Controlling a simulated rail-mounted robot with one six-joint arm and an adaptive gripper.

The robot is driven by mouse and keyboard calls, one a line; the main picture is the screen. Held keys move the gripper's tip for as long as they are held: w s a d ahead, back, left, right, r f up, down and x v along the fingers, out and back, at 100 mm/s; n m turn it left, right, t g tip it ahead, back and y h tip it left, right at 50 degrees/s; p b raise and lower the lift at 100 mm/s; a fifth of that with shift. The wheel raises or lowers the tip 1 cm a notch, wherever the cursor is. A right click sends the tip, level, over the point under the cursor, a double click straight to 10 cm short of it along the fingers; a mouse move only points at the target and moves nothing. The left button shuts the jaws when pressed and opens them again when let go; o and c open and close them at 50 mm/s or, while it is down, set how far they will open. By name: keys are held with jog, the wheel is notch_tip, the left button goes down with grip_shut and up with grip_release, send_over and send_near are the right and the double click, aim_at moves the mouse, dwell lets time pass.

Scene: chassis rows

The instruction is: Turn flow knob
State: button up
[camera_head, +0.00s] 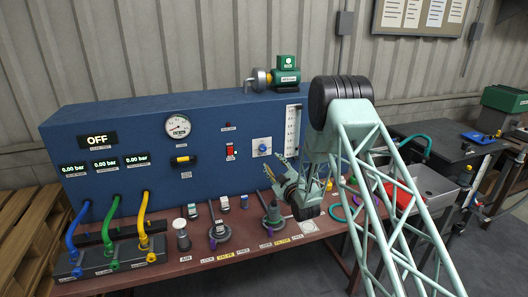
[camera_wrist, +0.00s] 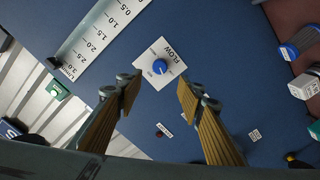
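The flow knob (camera_head: 263,148) is a small blue dial on a white square plate, on the front of the blue panel. In the wrist view the blue knob (camera_wrist: 159,67) sits on its white plate marked FLOW, ahead of the fingertips and roughly in line with the gap between them. My gripper (camera_wrist: 157,93) is open, with tan-padded fingers on either side and nothing between them. In the head view my gripper (camera_head: 277,168) is just below and right of the knob. The fingers appear apart from the knob; the exact distance is hard to tell.
A graduated scale (camera_head: 292,130) stands right of the knob on the panel (camera_head: 110,128). A red switch (camera_head: 231,151), a yellow fitting (camera_head: 183,160) and a round gauge (camera_head: 177,126) are to the left. Hoses, valves and fittings crowd the red-brown bench (camera_head: 190,266) below.

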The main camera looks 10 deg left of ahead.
aim_at(264, 150)
jog(key=shift+w, duration=0.1)
jog(key=shift+p+x, duration=0.85)
jog(key=shift+x, duration=5.95)
jog(key=c, duration=0.9)
